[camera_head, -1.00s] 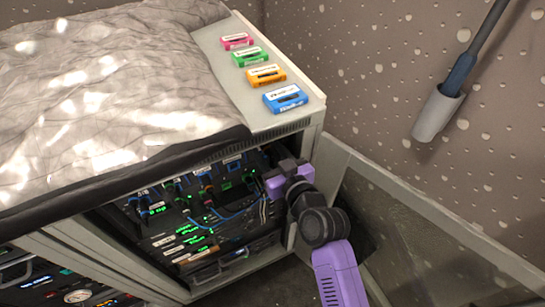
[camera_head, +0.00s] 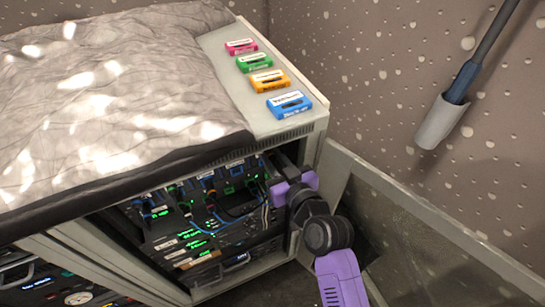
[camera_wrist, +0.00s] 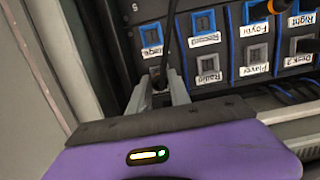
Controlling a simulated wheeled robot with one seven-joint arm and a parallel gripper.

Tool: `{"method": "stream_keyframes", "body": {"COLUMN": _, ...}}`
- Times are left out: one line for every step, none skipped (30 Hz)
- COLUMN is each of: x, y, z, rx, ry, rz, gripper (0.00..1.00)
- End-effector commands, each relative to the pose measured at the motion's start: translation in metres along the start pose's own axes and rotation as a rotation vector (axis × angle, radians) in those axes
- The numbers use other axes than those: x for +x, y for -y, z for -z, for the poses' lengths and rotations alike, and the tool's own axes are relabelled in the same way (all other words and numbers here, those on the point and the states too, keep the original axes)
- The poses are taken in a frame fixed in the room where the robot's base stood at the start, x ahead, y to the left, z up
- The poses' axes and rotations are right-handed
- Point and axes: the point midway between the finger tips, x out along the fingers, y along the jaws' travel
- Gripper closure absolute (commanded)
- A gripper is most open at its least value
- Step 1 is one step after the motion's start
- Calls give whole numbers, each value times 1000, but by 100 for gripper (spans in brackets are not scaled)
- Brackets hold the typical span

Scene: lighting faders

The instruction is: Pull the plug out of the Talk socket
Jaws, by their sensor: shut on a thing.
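In the wrist view my gripper (camera_wrist: 163,85) is shut on a dark plug (camera_wrist: 159,80) in the second row of sockets. A black cable (camera_wrist: 170,40) runs up from it. The fingers and gripper body hide the label under this socket, so I cannot read Talk there. I cannot tell how deep the plug sits. The socket above has a label that looks like Tape (camera_wrist: 152,51). In the head view my gripper (camera_head: 277,166) reaches into the right end of the patch panel, with its fingertips mostly hidden.
Sockets labelled Radio (camera_wrist: 208,77) and Record (camera_wrist: 204,40) are right of the fingers. An orange plug (camera_wrist: 268,10) is at Foyer. The cabinet side wall (camera_wrist: 90,50) is close on the left. Cassettes (camera_head: 290,104) lie on top. An open door (camera_head: 420,220) stands at right.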

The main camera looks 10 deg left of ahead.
Motion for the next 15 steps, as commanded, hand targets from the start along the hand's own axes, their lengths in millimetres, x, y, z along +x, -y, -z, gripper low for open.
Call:
{"method": "stream_keyframes", "body": {"x": -3, "y": 0, "z": -1, "rx": 0, "ry": 0, "rz": 0, "gripper": 100}}
{"method": "stream_keyframes", "body": {"x": -4, "y": 0, "z": -1, "rx": 0, "ry": 0, "rz": 0, "gripper": 100}}
{"method": "stream_keyframes", "body": {"x": -6, "y": 0, "z": -1, "rx": 0, "ry": 0, "rz": 0, "gripper": 100}}
{"method": "stream_keyframes", "body": {"x": -7, "y": 0, "z": -2, "rx": 0, "ry": 0, "rz": 0, "gripper": 100}}
{"method": "stream_keyframes", "body": {"x": -9, "y": 0, "z": -2, "rx": 0, "ry": 0, "rz": 0, "gripper": 100}}
{"method": "stream_keyframes", "body": {"x": -10, "y": 0, "z": -2, "rx": 0, "ry": 0, "rz": 0, "gripper": 100}}
{"method": "stream_keyframes", "body": {"x": -12, "y": 0, "z": -2, "rx": 0, "ry": -1, "rz": 0, "gripper": 100}}
{"method": "stream_keyframes", "body": {"x": -13, "y": 0, "z": -2, "rx": 0, "ry": -1, "rz": 0, "gripper": 100}}
{"method": "stream_keyframes", "body": {"x": -15, "y": 0, "z": -2, "rx": 0, "ry": -1, "rz": -1, "gripper": 100}}
{"method": "stream_keyframes", "body": {"x": -16, "y": 0, "z": -3, "rx": 0, "ry": -1, "rz": -1, "gripper": 100}}
{"method": "stream_keyframes", "body": {"x": -18, "y": 0, "z": -3, "rx": 0, "ry": 0, "rz": -1, "gripper": 100}}
{"method": "stream_keyframes", "body": {"x": -19, "y": 0, "z": -4, "rx": 1, "ry": 0, "rz": -1, "gripper": 100}}
{"method": "stream_keyframes", "body": {"x": -21, "y": 0, "z": -4, "rx": 0, "ry": -1, "rz": -1, "gripper": 100}}
{"method": "stream_keyframes", "body": {"x": -22, "y": 0, "z": -4, "rx": 0, "ry": -1, "rz": -1, "gripper": 100}}
{"method": "stream_keyframes", "body": {"x": -24, "y": 0, "z": -4, "rx": 0, "ry": -2, "rz": -1, "gripper": 100}}
